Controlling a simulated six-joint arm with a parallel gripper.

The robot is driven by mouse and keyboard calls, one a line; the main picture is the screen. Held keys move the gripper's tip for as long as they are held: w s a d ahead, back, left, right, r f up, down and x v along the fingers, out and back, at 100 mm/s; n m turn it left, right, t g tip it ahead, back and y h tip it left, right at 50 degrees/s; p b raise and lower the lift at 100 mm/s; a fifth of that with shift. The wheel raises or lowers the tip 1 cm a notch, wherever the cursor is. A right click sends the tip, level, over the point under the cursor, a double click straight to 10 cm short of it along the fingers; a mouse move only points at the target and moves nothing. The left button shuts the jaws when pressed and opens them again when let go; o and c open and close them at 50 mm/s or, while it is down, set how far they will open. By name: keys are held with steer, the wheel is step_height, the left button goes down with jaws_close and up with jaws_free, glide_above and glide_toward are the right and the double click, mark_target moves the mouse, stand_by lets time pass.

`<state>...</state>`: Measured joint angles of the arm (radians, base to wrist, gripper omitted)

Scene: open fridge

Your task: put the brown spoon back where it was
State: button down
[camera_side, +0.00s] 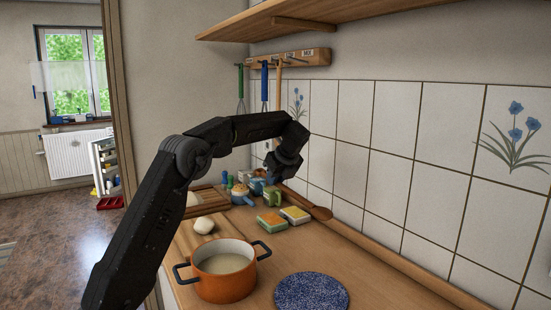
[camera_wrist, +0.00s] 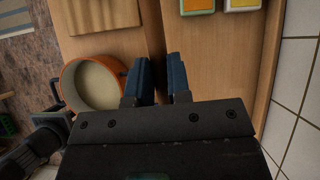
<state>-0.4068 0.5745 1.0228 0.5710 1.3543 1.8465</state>
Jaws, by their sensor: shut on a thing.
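The brown spoon (camera_side: 319,212) shows in the side view near the tiled wall, its bowl low at the right and its handle running up and left toward my gripper. My gripper (camera_side: 281,176) is near the wall, over the back of the counter, pointing down. It is shut on the spoon's handle, though the contact is small and dark in the side view. In the wrist view my gripper's blue fingers (camera_wrist: 157,88) stand apart with a narrow space between them. The spoon's bowl cannot be made out there.
A wall rack (camera_side: 308,57) holds a green whisk, a blue utensil and a light wooden handle. A shelf (camera_side: 340,18) overhangs the rack.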

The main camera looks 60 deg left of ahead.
step_height(320, 180, down, 14)
steer(key=h, duration=0.1)
steer(key=shift+f, duration=0.1)
steer(key=shift+f, duration=0.1)
steer(key=shift+f, duration=3.45)
steer(key=c, duration=1)
jaws_free()
steer(key=v, duration=1.4)
